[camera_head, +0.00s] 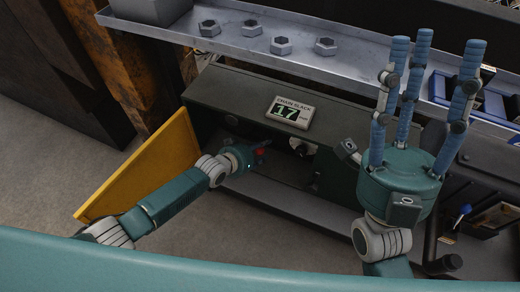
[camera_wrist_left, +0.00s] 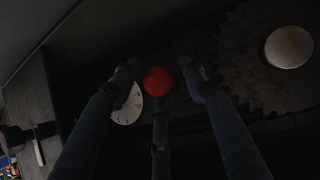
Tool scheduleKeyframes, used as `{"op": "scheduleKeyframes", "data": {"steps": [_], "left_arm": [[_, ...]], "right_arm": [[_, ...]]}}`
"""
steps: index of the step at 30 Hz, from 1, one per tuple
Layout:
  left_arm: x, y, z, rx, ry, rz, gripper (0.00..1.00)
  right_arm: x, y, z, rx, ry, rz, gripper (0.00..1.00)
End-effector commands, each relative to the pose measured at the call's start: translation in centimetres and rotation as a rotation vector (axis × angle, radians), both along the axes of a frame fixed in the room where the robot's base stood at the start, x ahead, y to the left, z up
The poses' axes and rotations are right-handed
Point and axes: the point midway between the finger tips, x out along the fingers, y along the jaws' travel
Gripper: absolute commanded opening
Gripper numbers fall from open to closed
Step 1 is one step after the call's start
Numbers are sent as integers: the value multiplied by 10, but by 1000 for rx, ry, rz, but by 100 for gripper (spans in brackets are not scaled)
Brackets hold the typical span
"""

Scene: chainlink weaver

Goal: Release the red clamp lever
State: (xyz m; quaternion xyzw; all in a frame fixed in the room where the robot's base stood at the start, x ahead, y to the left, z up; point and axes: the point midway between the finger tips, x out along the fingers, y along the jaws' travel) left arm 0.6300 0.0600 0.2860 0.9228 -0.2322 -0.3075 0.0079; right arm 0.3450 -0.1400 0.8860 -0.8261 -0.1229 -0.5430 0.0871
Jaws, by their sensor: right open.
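The red clamp lever's round knob (camera_wrist_left: 158,81) shows in the left wrist view, in front of the dark inside of the machine. My left gripper (camera_head: 258,150) reaches into the open compartment of the dark green cabinet (camera_head: 222,98) in the head view. In the left wrist view its fingers stand around the knob, with gaps visible at both sides; the third finger is below it. The rest of the lever is hidden in shadow. In the head view a small red patch shows at this gripper. My right gripper (camera_head: 432,44) is open and empty, its blue fingers pointing up.
A yellow door (camera_head: 140,170) hangs open at the left. A display (camera_head: 290,112) reads "CHAIN SLACK 17". A metal shelf (camera_head: 228,40) with several hex nuts runs above. The left wrist view shows a toothed gear (camera_wrist_left: 250,70) and a white dial (camera_wrist_left: 128,106) close by.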

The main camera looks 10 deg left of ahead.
Motion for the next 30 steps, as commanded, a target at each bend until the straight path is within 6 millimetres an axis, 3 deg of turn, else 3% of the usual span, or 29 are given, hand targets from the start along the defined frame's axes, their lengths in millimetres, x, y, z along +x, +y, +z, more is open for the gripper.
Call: {"op": "scheduleKeyframes", "data": {"steps": [11,24,30], "left_arm": [[-15,9,6,1,6,0,43],[-71,44,54,2,2,-1,43],[-83,51,66,2,1,-1,43]], "right_arm": [[0,0,-1,0,1,1,46],[0,0,0,0,0,1,46],[0,0,0,0,0,1,46]]}}
